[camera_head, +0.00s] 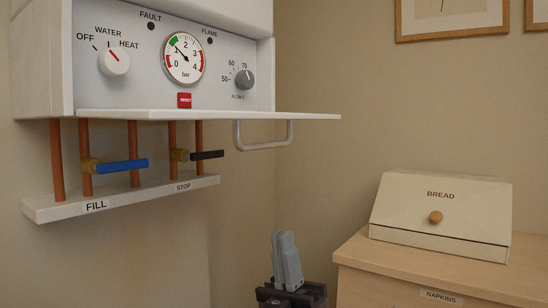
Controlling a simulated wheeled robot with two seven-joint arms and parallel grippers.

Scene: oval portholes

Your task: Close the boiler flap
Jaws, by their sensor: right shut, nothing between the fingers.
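The boiler flap (215,115) is a white panel that hangs open, sticking out roughly level below the control panel. A grey bar handle (264,147) hangs under its right part. The boiler's control panel (130,77) is exposed, with knobs, a pressure gauge and a red reset button. My right gripper (285,236) is at the bottom centre, pointing up, with its fingers together and empty. It is below the flap and handle and apart from them. My left gripper is not in view.
Copper pipes with a blue valve lever (123,165) and a black valve lever (207,155) run down to a white shelf (140,195) under the boiler. A bread box (440,215) stands on a wooden cabinet (400,272) at right. The space between handle and gripper is clear.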

